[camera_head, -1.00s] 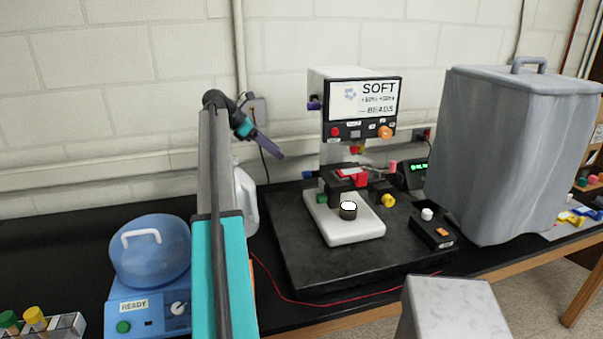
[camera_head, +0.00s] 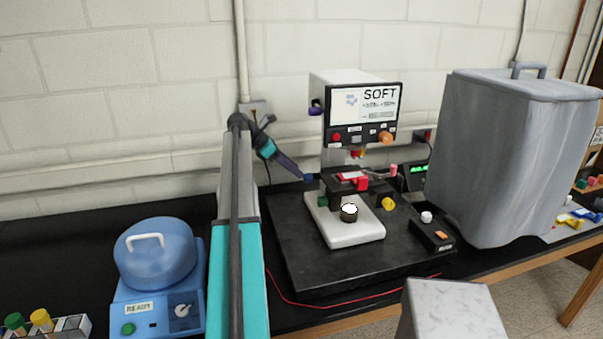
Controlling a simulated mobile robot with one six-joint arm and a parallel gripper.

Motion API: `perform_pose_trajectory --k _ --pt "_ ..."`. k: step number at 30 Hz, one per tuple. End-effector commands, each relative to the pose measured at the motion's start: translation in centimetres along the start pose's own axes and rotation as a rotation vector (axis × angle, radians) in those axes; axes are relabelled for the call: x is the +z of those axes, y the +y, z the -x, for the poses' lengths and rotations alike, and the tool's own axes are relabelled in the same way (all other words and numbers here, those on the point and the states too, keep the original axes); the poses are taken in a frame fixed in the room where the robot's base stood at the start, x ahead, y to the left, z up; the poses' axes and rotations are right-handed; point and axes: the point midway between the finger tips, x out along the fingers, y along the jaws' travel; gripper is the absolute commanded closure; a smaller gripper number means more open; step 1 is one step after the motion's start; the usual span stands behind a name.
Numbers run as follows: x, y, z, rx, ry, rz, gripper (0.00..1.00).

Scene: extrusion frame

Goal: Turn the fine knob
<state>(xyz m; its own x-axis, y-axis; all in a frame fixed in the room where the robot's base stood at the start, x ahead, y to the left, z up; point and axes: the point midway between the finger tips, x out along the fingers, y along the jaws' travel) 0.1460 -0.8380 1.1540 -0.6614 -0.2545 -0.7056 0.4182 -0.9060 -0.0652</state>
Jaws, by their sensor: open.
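A microscope-like instrument (camera_head: 386,152) with a white base and a screen reading "SOFT" stands on a black slab. No readable label shows which is the fine knob. Contact cannot be told, and the gap between the fingers is hidden.
A black slab (camera_head: 310,270) bears the instrument and a small control box (camera_head: 431,234). A large grey covered box (camera_head: 500,160) stands at the right. A blue centrifuge-like device (camera_head: 155,280) and a tube rack (camera_head: 72,328) are at the left. A red cable crosses the front.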

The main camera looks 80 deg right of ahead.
Motion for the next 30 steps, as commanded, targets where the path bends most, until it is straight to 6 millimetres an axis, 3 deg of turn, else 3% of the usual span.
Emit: perform_pose_trajectory --k 10,23,30 --pt "0.0 0.0 -3.9 -0.001 0.0 0.001 0.55" --pt "-0.1 0.0 -4.6 0.001 0.0 0.001 0.55" --pt "-0.1 0.0 -4.5 0.001 0.0 0.001 0.96"
